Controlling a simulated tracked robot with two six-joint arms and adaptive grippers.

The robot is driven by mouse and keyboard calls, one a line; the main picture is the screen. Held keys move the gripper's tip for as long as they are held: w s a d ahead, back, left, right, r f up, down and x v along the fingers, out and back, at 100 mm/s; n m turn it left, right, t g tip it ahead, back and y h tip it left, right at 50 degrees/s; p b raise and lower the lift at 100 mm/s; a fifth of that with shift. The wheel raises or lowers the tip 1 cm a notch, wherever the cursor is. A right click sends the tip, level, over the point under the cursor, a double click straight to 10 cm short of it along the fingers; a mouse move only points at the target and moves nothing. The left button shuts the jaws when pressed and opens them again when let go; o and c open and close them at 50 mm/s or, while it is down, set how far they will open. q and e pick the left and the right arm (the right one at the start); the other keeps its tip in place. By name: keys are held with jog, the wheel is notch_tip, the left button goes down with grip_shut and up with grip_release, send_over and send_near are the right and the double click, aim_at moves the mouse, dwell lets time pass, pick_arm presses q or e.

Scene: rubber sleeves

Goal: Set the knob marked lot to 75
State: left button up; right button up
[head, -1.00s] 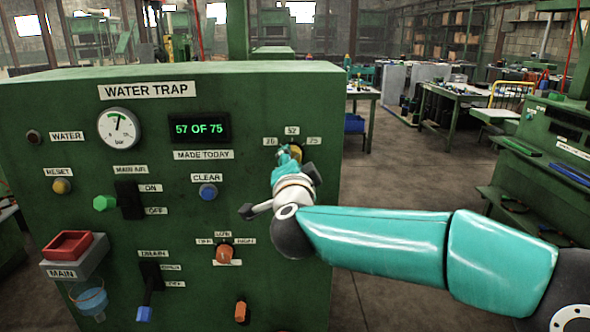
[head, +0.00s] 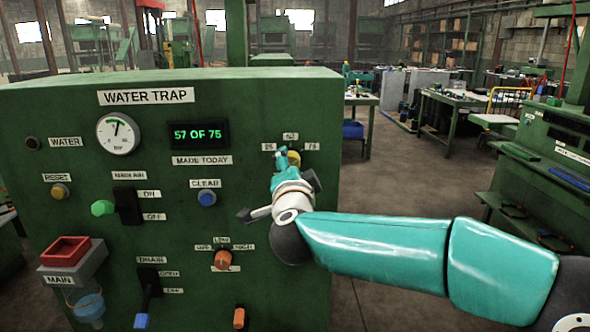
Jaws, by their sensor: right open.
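A yellow knob (head: 293,157) sits at the upper right of the green panel, among small labels that seem to read 25, 52 and 75. Most of it is hidden behind my right gripper, so its pointer cannot be made out. My right gripper (head: 282,154) is open, with its teal fingers at the knob's left side and front. I cannot tell whether they touch it. A label reading lot is not legible. The display (head: 199,134) shows 57 OF 75. My left gripper is not in view.
Open floor and workbenches lie to the right.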

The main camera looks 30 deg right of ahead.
jog(key=shift+s, duration=0.1)
jog(key=v, duration=1.2)
